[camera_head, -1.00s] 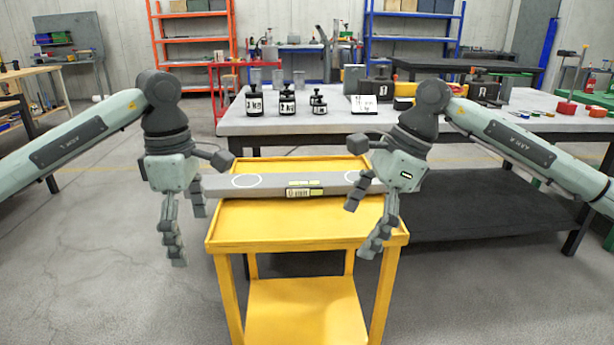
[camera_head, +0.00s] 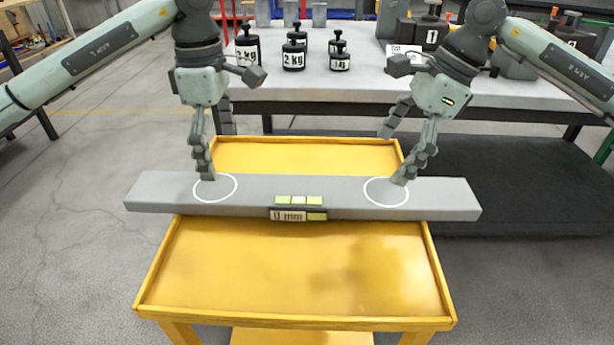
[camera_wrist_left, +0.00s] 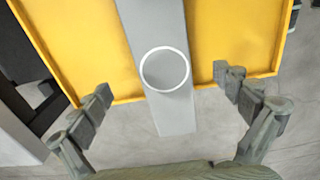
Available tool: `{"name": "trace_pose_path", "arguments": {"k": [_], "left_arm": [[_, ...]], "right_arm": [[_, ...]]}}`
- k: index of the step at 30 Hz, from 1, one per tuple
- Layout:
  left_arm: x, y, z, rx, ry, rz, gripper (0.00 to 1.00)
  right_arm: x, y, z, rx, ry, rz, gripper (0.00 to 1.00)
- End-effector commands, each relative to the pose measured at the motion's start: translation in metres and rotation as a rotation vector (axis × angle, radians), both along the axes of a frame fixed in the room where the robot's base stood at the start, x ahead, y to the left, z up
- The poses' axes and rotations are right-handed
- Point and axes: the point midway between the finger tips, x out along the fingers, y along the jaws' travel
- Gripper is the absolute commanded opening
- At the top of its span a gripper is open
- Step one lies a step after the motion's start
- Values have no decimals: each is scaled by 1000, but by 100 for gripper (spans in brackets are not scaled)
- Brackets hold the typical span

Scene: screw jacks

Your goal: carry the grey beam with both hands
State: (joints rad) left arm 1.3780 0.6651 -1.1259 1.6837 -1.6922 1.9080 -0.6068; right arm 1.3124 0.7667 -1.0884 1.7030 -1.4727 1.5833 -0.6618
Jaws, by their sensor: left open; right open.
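The grey beam (camera_head: 340,191) lies crosswise on the yellow cart (camera_head: 290,275), with both ends jutting past the cart's sides. It has two white circles on top and a "0 mm" label at its front middle. My right gripper (camera_head: 400,157) is open above the right circle. Contact between fingers and beam cannot be told.
Behind the cart stands a grey-topped table (camera_head: 330,90) with several black weights, one a 2 kg weight (camera_head: 293,53), and a dark lower shelf (camera_head: 500,190). Bare floor (camera_head: 70,240) lies left of the cart.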

Motion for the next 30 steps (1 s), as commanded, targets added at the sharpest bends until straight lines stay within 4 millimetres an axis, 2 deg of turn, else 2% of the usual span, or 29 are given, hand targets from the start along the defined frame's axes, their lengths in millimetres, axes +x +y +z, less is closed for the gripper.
{"name": "trace_pose_path", "arguments": {"k": [11, 24, 30], "left_arm": [[0, 0, -4, 0, 1, 0, 100], [-1, 0, -64, 0, 2, 1, 100], [0, 0, -77, 0, -1, 0, 100]], "right_arm": [[0, 2, -4, 0, 1, 0, 100], [-1, 25, -59, 0, 2, 1, 100], [0, 30, -71, 0, 0, 0, 100]]}}
